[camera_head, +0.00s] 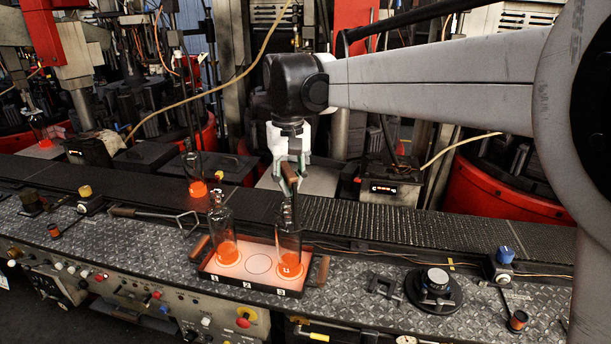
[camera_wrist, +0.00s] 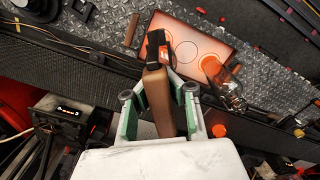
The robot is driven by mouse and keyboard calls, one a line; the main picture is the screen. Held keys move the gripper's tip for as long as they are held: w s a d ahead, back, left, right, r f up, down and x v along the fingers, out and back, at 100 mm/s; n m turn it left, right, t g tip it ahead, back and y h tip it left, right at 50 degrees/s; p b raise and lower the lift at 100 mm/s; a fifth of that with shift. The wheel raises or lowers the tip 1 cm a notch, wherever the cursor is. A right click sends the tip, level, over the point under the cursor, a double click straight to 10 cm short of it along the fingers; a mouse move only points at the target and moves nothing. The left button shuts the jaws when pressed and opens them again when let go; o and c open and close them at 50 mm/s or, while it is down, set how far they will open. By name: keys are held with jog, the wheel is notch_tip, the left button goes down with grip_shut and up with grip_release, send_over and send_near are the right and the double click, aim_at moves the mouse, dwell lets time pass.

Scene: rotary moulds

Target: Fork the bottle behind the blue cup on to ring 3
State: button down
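A clear bottle with a glowing orange base (camera_head: 289,262) stands upright on ring 3 of the tray (camera_head: 225,281). My gripper (camera_head: 291,172) is above it, its fingers closed about the brown wooden handle of a fork (camera_wrist: 159,100). The fork hangs steeply, its black end (camera_wrist: 157,45) at the top of that bottle; I cannot tell whether it still grips the neck. A second such bottle (camera_head: 226,248) stands on ring 1, also in the wrist view (camera_wrist: 227,90). Ring 2 (camera_head: 261,264) is empty. A blue-topped piece (camera_head: 504,256), perhaps the blue cup, stands at right, with no bottle visible behind it.
Another glowing bottle (camera_head: 196,180) stands on the dark conveyor (camera_head: 350,215) behind the tray. A second fork (camera_head: 155,214) lies on the deck at left. A black round fixture (camera_head: 435,288) and a yellow-topped piece (camera_head: 86,194) also stand on the deck.

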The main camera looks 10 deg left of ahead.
jog(key=shift+s+d, duration=0.45)
jog(key=shift+s, duration=0.25)
jog(key=shift+s+d, duration=0.45)
jog(key=shift+s, duration=0.3)
jog(key=shift+s+d, duration=0.45)
jog(key=shift+s, duration=0.25)
jog(key=shift+r, duration=0.15)
notch_tip(320, 180, up, 6)
jog(key=p, duration=0.3)
jog(key=s+r, duration=0.1)
jog(key=s+d+r+p, duration=0.1)
jog(key=shift+s+d, duration=0.3)
dwell(0.7)
jog(key=s+r+p, duration=0.2)
jog(key=s, duration=0.8)
jog(key=shift+a, duration=0.15)
dwell(0.7)
